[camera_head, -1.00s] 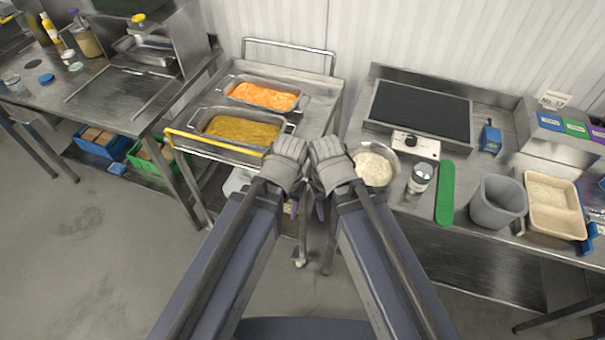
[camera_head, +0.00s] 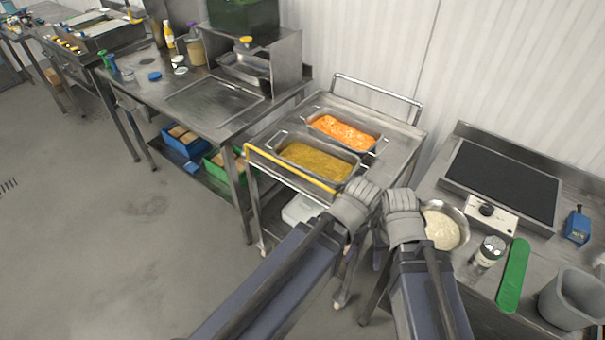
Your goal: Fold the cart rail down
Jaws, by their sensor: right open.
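The steel cart (camera_head: 398,150) stands in the middle. A yellow rail (camera_head: 290,168) runs along its front edge, level with the pan rims; its right end comes close to my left gripper. A bare metal rail (camera_head: 378,92) stands up at the back of the cart. My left gripper (camera_head: 356,206) is in front of the cart's right front corner, and its fingers are hidden behind its own body. My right gripper (camera_head: 403,214) is just right of it, open, beside the rice bowl. I see neither gripper holding the rail.
Two pans, orange food (camera_head: 345,130) and yellow food (camera_head: 318,160), sit on the cart. The rice bowl (camera_head: 460,215), a shaker (camera_head: 489,252) and a hot plate (camera_head: 500,185) crowd the right counter. A steel table (camera_head: 205,115) stands left. Floor at front left is clear.

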